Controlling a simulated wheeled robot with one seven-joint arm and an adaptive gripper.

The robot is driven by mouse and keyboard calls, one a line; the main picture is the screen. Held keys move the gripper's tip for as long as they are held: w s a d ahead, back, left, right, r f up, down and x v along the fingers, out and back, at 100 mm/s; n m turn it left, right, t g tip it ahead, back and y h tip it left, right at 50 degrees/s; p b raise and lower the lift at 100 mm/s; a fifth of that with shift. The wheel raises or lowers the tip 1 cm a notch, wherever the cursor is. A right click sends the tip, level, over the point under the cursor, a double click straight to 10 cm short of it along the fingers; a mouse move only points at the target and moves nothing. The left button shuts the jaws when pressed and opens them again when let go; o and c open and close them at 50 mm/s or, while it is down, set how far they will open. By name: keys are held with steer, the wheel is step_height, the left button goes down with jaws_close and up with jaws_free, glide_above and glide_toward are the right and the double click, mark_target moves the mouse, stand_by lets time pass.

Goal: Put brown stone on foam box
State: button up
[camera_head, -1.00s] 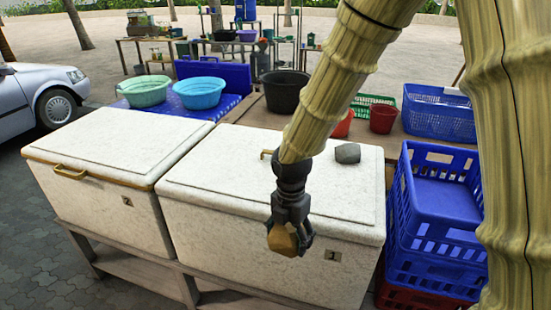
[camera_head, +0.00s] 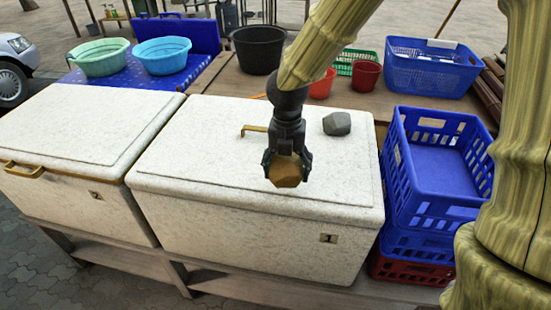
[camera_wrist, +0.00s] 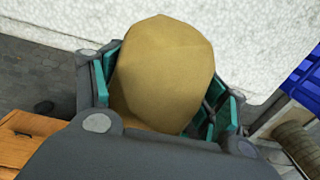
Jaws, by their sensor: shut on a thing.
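The brown stone (camera_head: 286,171) is held between the fingers of my gripper (camera_head: 287,166), which is shut on it. In the head view it shows in front of the lid of the white foam box (camera_head: 215,135) marked 1; whether it touches the lid I cannot tell. In the wrist view the brown stone (camera_wrist: 165,75) fills the middle between the teal finger pads, with the speckled white foam box (camera_wrist: 255,45) behind it. A second white foam box (camera_head: 70,125), marked 2, stands to the left.
A grey stone (camera_head: 337,123) lies on box 1's lid, right of my gripper. A brass handle (camera_head: 254,130) sits left of it. Blue crates (camera_head: 435,170) stand to the right. Basins and a black tub (camera_head: 258,48) are behind.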

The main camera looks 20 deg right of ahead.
steer(key=p, duration=0.4)
glide_above(324, 174)
steer(key=shift+w+f, duration=0.15)
steer(key=shift+f, duration=0.4)
steer(key=shift+f+p, duration=0.65)
steer(key=shift+f, duration=1.1)
steer(key=o, duration=2.1)
steer(key=shift+f, duration=0.15)
steer(key=shift+c, duration=0.2)
step_height(324, 174, up, 12)
steer(key=b, duration=0.3)
steer(key=shift+a, duration=0.15)
